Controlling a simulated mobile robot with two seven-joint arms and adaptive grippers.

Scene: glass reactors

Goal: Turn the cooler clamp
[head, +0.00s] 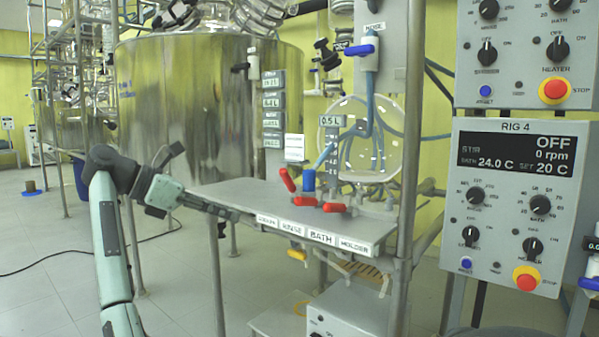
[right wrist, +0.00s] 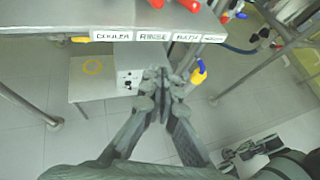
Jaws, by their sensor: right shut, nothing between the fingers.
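The label COOLER (head: 267,220) is on the front edge of the metal shelf (head: 235,193). Red levers stand on the shelf: a tilted one (head: 288,180), a low one (head: 304,200) and one at the right (head: 333,207). I cannot tell which is the cooler clamp. Two red levers also show at the top of the right wrist view (right wrist: 155,3) (right wrist: 190,5).
A metal post (head: 410,130) rises at the shelf's right. A large steel vessel (head: 185,100) stands behind. Control boxes (head: 520,210) are at right.

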